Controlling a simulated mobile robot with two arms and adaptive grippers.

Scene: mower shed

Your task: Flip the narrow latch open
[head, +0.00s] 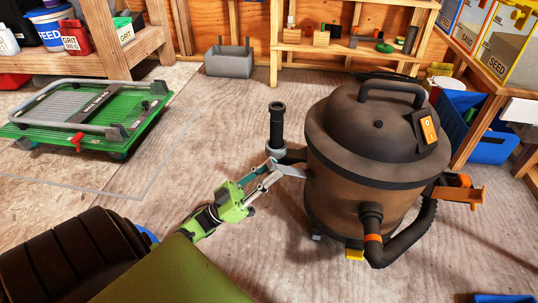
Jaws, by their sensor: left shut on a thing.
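A large brown shop vacuum (335,185) with a dark domed lid (375,125) stands upright on the floor right of centre. My left gripper (270,172) is at the left side of its drum, just below the lid rim. Its fingers are shut on a thin pale grey strip (291,171), apparently the narrow latch, which sticks out from the drum. The fingers partly cover it, and its exact angle is hard to tell. My right gripper is not in view.
A dark upright pipe (277,126) stands close beside my left fingers. A black hose (410,238) curves at the drum's front right. A green platform cart (85,118) lies at the left. A grey bin (229,59) stands behind.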

